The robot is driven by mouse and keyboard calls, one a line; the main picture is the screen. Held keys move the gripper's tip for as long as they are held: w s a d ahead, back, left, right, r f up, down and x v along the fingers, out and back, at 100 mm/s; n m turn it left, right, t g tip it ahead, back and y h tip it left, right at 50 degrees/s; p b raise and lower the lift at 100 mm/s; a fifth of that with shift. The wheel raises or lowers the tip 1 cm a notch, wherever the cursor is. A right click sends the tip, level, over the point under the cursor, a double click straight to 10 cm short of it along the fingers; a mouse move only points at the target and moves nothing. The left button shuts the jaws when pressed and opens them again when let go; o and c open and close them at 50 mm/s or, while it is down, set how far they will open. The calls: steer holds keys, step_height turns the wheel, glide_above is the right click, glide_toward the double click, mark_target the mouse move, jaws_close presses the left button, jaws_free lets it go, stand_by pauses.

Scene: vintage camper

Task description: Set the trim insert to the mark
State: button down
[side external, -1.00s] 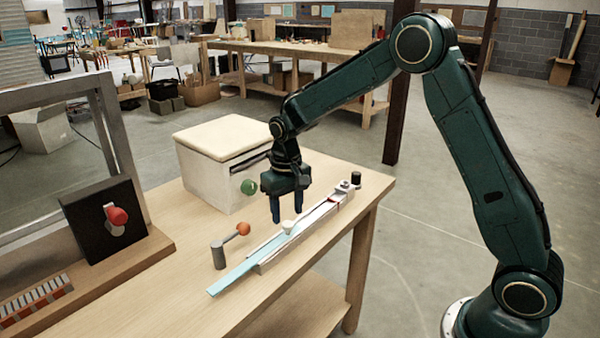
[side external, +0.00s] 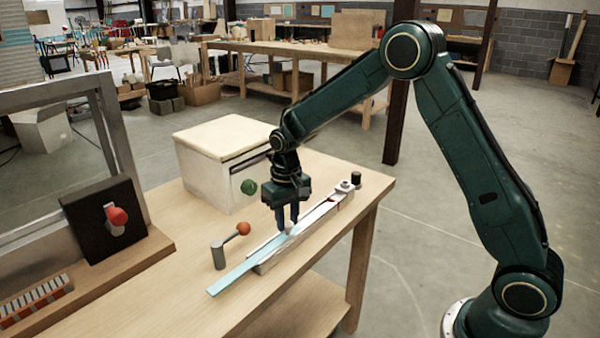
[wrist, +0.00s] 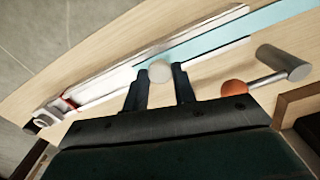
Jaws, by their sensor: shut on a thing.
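The trim insert (side external: 240,274) is a long light blue strip lying in a white track (side external: 318,215), with its near end sticking out past the track. A small white knob (side external: 289,228) stands on it. My gripper (side external: 287,224) points down and is shut on this knob. In the wrist view the knob (wrist: 160,71) shows between the two fingertips, and the blue strip (wrist: 225,38) runs off to the upper right. A red mark (wrist: 68,100) crosses the track towards its other end, away from the knob and the blue strip.
A crank handle with an orange ball (side external: 243,228) stands left of the track. A white box with a cream lid (side external: 228,137) and a green knob (side external: 249,187) is behind. A black panel with a red knob (side external: 117,216) is at left. A black peg (side external: 355,179) stands near the track's far end.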

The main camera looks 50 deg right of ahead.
steer(key=d, duration=1.5)
steer(key=shift+d, duration=0.15)
steer(key=shift+r, duration=0.1)
steer(key=c, duration=1.1)
jaws_free()
steer(key=shift+c, duration=0.2)
step_height(320, 180, up, 14)
